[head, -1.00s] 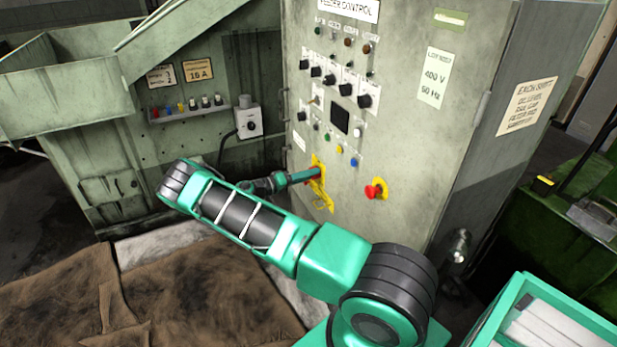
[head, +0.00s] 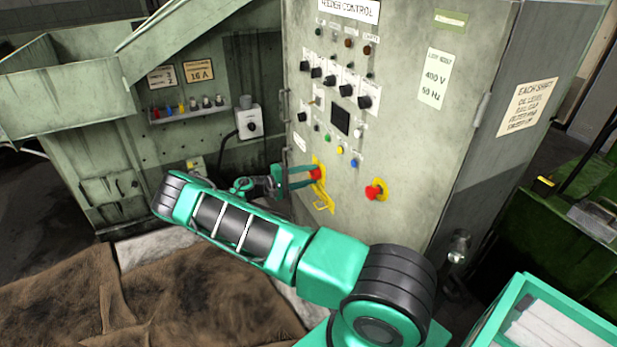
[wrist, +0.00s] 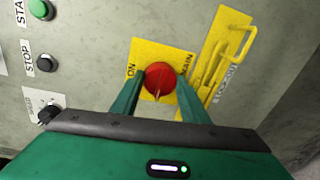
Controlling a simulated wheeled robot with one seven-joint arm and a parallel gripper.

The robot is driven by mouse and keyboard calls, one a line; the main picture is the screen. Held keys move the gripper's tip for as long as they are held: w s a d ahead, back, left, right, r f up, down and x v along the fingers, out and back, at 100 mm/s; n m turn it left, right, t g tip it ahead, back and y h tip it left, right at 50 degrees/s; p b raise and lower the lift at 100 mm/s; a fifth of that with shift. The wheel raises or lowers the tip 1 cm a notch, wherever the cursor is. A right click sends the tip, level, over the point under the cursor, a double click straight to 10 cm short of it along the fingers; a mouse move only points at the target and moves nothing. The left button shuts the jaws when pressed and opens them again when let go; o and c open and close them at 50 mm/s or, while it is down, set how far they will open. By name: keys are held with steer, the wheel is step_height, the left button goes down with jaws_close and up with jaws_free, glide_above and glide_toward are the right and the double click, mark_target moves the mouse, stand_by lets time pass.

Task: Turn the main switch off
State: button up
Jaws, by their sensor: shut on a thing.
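The main switch is a red round knob (head: 316,173) on a yellow plate, low on the front of the grey-green control cabinet. In the wrist view the knob (wrist: 160,76) sits between ON and MAIN labels, which read sideways. A pale mark on the knob points toward the bottom of that picture. My gripper (head: 310,176) reaches in from the left and is shut on the knob. In the wrist view, one finger of my gripper (wrist: 161,80) lies on each side of it. Part of the yellow plate (wrist: 150,49) is hidden by the fingers.
A yellow lockout hasp (wrist: 228,58) is mounted close beside the switch. A red emergency button (head: 375,190) sits to its right on the cabinet. Selector knobs, lamps and a dark screen (head: 340,119) are above. A grey switch box (head: 248,121) is on the left wall.

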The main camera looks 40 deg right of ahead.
steer(key=shift+w+a+f+n, duration=0.1)
steer(key=shift+w+f+n, duration=0.1)
steer(key=shift+n, duration=0.2)
steer(key=o, duration=1.1)
steer(key=shift+c, duration=0.2)
steer(key=shift+s, duration=0.1)
steer(key=shift+r, duration=0.1)
steer(key=v, duration=1)
steer(key=shift+a, duration=0.35)
steer(key=shift+d, duration=0.1)
